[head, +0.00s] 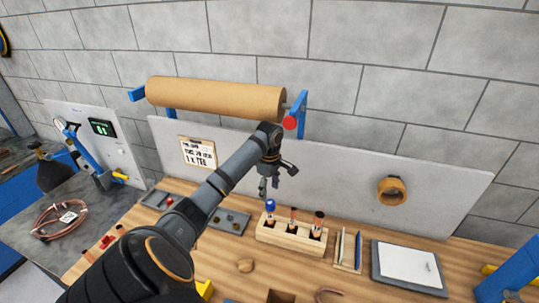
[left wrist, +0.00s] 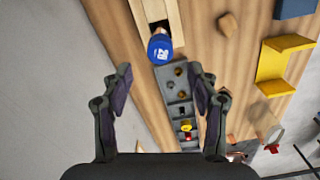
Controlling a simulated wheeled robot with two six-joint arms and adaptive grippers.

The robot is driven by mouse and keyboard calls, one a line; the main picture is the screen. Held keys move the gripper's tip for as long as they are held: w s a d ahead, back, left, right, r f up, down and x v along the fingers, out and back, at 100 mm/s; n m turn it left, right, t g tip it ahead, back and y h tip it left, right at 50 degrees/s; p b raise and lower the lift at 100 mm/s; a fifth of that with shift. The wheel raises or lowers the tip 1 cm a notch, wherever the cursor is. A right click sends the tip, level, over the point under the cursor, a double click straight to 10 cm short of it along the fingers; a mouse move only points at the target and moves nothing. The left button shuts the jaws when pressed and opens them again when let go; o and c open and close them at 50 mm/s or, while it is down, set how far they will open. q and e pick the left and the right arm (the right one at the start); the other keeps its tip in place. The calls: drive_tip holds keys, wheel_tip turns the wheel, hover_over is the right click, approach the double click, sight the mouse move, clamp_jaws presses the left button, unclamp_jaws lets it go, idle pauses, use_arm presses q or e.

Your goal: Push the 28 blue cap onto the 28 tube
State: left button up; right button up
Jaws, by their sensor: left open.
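The blue cap (head: 270,205) sits at the top of a copper tube (head: 270,218) in the left slot of the wooden rack (head: 283,237). I cannot tell how far down it sits. My right gripper is not in view.
Two more tubes with dark tops (head: 318,219) stand in the rack, right of the capped one. A grey tray with holes (head: 234,220) lies left of the rack. A small stand (head: 347,250) and a grey pad (head: 408,266) lie to the right. A cardboard-coloured roll (head: 215,97) hangs behind.

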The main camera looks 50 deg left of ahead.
use_arm(q)
wheel_tip(320, 180, up, 2)
drive_tip(key=shift+r, duration=0.2)
drive_tip(key=shift+f, duration=0.1)
idle(0.7)
